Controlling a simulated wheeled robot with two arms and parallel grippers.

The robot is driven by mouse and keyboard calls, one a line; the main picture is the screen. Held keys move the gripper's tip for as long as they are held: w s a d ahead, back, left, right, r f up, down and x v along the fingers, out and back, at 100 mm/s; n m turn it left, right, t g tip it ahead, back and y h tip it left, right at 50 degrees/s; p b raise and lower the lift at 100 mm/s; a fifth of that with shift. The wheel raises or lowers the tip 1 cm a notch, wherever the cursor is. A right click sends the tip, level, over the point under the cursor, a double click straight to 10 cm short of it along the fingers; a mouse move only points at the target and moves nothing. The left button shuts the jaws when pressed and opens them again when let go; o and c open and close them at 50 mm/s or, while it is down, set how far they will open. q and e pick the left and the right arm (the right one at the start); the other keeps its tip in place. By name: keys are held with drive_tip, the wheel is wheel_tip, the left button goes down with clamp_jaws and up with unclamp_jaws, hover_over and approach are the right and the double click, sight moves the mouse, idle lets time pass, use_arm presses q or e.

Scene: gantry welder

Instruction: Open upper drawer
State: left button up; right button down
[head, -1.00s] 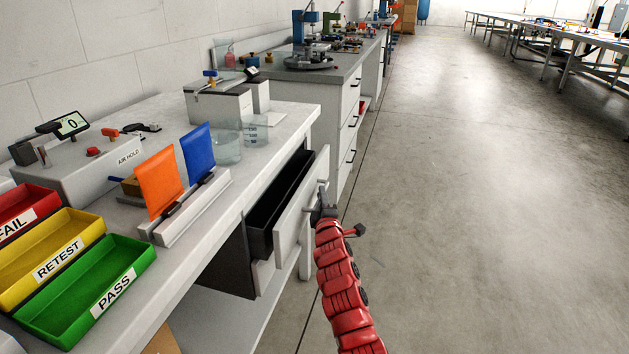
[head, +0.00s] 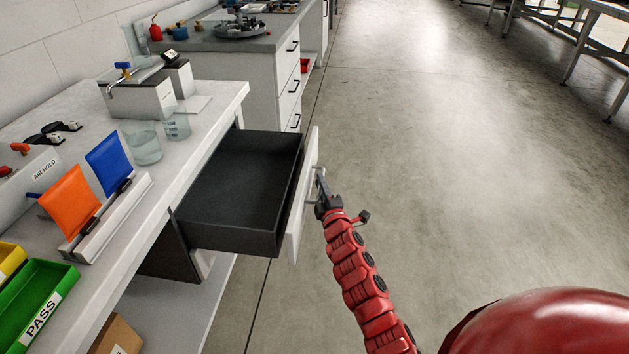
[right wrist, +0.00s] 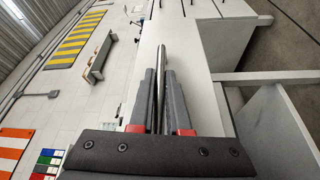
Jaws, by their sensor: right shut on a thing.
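The upper drawer (head: 240,190) stands far out from the white workbench. Its dark inside is empty, and its white front panel (head: 303,200) faces right. My right gripper (head: 320,186) is at the outer side of that panel, shut on the drawer's bar handle. In the right wrist view the metal handle (right wrist: 160,85) runs between the two dark fingers (right wrist: 158,110) with red pads, beside the white drawer front (right wrist: 190,60). My left gripper is not in view.
The bench top (head: 205,110) holds a beaker (head: 145,148), orange (head: 70,200) and blue (head: 108,162) panels in a rack, and a green PASS bin (head: 40,295). A cardboard box (head: 115,335) sits below. Another drawer cabinet (head: 289,85) stands behind.

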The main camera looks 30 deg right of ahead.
drive_tip(key=c, duration=0.9)
unclamp_jaws()
drive_tip(key=shift+s+f, duration=0.1)
drive_tip(key=shift+s, duration=0.25)
drive_tip(key=p+v, duration=0.1)
drive_tip(key=v, duration=1.5)
drive_tip(key=shift+s+a, duration=0.1)
drive_tip(key=shift+s, duration=0.2)
